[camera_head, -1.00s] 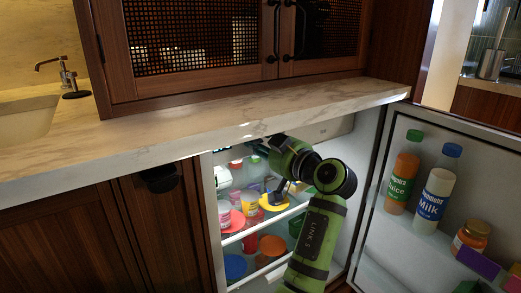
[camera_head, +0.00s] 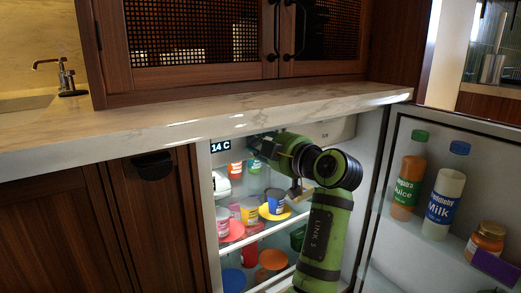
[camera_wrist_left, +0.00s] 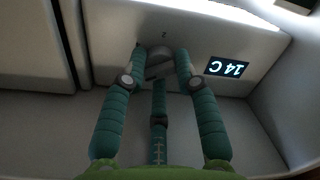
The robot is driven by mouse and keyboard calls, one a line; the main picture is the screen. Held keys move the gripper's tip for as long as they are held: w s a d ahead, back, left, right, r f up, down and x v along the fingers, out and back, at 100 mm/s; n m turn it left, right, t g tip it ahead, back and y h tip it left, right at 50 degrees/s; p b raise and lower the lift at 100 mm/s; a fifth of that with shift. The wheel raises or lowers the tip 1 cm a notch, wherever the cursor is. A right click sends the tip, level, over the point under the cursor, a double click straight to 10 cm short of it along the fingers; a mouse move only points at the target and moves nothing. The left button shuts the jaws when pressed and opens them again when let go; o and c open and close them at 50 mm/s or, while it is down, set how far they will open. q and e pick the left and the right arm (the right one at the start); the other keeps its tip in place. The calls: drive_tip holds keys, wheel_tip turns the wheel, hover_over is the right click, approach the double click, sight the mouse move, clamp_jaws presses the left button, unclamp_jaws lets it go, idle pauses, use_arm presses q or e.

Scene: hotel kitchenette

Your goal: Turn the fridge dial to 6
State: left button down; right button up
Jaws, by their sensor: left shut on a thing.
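The fridge dial (camera_wrist_left: 160,62) is a grey knob on the pale panel at the top of the fridge, seen in the left wrist view. A small mark like a 2 or 7 shows just above it; I cannot read the setting for certain. My left gripper (camera_wrist_left: 155,68) has its teal fingers closed around the dial's sides. In the head view my left gripper (camera_head: 262,147) reaches up under the fridge's ceiling and hides the dial. The lit display (camera_head: 220,146) reads 14 C; it is upside down in the left wrist view (camera_wrist_left: 227,67). My right gripper is not in view.
The fridge door (camera_head: 390,235) stands open at the right, holding a juice bottle (camera_head: 407,183), a milk bottle (camera_head: 443,203) and a jar (camera_head: 485,242). Cups and plates fill the shelves below my arm. The marble countertop (camera_head: 200,125) overhangs close above.

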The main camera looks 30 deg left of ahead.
use_arm(q)
drive_tip(key=shift+a+r+n, duration=0.1)
drive_tip(key=shift+r+n, duration=0.2)
drive_tip(key=shift+n, duration=0.1)
drive_tip(key=c, duration=1)
unclamp_jaws()
drive_tip(key=shift+o, duration=0.2)
drive_tip(key=shift+f, duration=0.1)
